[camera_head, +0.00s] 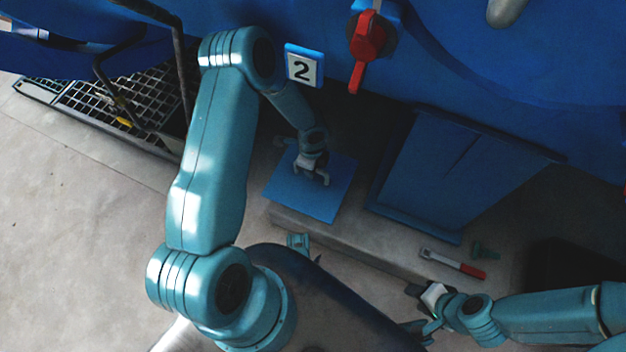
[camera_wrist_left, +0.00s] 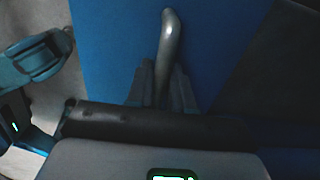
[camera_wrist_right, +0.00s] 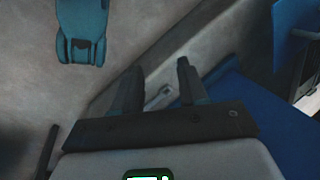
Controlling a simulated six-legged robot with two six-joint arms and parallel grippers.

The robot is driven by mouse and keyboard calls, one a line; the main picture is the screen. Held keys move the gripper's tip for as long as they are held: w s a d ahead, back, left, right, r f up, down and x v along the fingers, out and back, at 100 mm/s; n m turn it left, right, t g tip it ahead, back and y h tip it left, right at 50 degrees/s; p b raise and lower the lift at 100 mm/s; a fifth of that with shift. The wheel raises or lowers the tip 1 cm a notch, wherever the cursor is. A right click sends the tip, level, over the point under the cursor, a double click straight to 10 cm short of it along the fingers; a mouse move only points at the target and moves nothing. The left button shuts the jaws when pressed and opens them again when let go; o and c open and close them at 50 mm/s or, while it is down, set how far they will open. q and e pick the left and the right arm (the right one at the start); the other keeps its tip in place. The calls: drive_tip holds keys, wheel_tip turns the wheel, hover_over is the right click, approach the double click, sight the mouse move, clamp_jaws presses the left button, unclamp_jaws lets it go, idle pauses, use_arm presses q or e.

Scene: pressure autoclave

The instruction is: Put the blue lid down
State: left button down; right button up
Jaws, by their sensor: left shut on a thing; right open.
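The blue lid (camera_head: 300,198) is a flat blue panel with a grey metal handle. In the head view it lies at or just above the grey concrete ledge below the number 2 plate; I cannot tell whether it touches. My left gripper (camera_head: 315,172) is over the lid. In the left wrist view the fingers (camera_wrist_left: 162,85) are shut on the lid's handle (camera_wrist_left: 169,45), with the blue lid face (camera_wrist_left: 110,40) behind. My right gripper (camera_head: 420,295) is at the lower right, open and empty; in the right wrist view its fingers (camera_wrist_right: 158,88) stand apart above the concrete.
A blue slanted panel (camera_head: 450,165) stands right of the lid. A metal grating (camera_head: 125,105) is at left.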

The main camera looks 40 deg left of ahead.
use_arm(q)
wheel_tip(320, 180, down, 2)
drive_tip(key=shift+f+b, duration=0.2)
drive_tip(key=shift+b, duration=0.1)
drive_tip(key=shift+f+b, duration=0.75)
drive_tip(key=shift+f, duration=0.8)
use_arm(e)
drive_tip(key=shift+w+d+f+t, duration=0.15)
drive_tip(key=shift+w+f, duration=0.15)
drive_tip(key=shift+f, duration=0.4)
drive_tip(key=shift+w+d+f+t, duration=0.15)
drive_tip(key=shift+w+f, duration=0.15)
drive_tip(key=shift+f, duration=0.35)
use_arm(q)
drive_tip(key=shift+f, duration=0.1)
drive_tip(key=shift+f, duration=0.1)
drive_tip(key=c, duration=1)
unclamp_jaws()
use_arm(e)
drive_tip(key=shift+w+f, duration=0.1)
drive_tip(key=shift+f, duration=0.05)
